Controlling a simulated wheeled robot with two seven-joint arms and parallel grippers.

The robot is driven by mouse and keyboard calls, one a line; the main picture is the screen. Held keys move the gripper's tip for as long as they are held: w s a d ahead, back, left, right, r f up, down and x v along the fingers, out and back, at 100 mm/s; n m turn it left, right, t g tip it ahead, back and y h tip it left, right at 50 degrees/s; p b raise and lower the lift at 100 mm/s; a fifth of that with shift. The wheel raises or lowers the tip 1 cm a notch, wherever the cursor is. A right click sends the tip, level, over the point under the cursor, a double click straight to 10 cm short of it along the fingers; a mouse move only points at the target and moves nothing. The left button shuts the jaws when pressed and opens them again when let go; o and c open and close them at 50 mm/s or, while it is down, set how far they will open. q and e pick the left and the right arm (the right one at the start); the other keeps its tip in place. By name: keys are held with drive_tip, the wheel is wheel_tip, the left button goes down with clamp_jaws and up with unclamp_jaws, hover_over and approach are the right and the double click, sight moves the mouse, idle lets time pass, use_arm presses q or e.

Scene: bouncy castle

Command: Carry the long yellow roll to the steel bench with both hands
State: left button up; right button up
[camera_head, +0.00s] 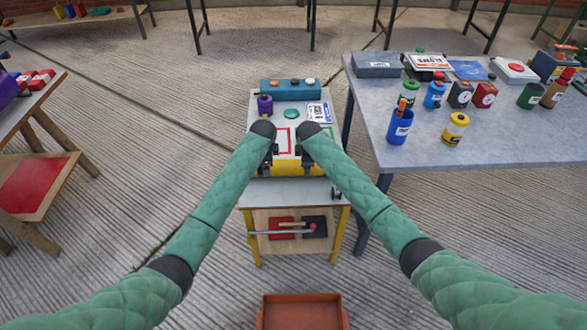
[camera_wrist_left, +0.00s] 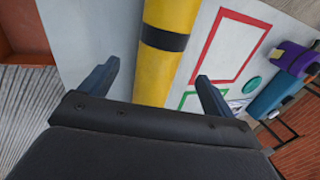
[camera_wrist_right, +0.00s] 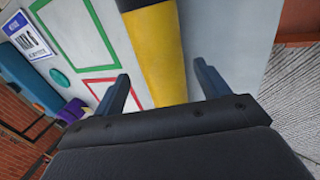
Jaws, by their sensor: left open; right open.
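The long yellow roll (camera_head: 318,171) lies crosswise near the front of a small pale-topped stand (camera_head: 286,191). It has dark bands and also shows in the left wrist view (camera_wrist_left: 168,62) and the right wrist view (camera_wrist_right: 158,45). My left gripper (camera_head: 271,160) is open, with one finger on each side of the roll in its wrist view. My right gripper (camera_head: 304,159) is open in the same way, close beside the left. I cannot tell whether any finger touches the roll. A grey-topped bench (camera_head: 460,150) stands to the right.
A blue box (camera_head: 289,89), a purple item (camera_head: 265,105) and a green disc (camera_head: 291,114) sit behind the roll. The bench holds a blue cup (camera_head: 399,128), a yellow can (camera_head: 455,129) and several boxes; its front right is clear. An orange-brown bin (camera_head: 301,312) is below.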

use_arm(q)
drive_tip(key=shift+x, duration=3.05)
use_arm(e)
drive_tip(key=shift+x, duration=3.05)
use_arm(q)
drive_tip(key=c, duration=1.7)
use_arm(e)
drive_tip(key=c, duration=1.6)
use_arm(q)
drive_tip(key=shift+c, duration=1.2)
drive_tip(key=shift+r, duration=0.1)
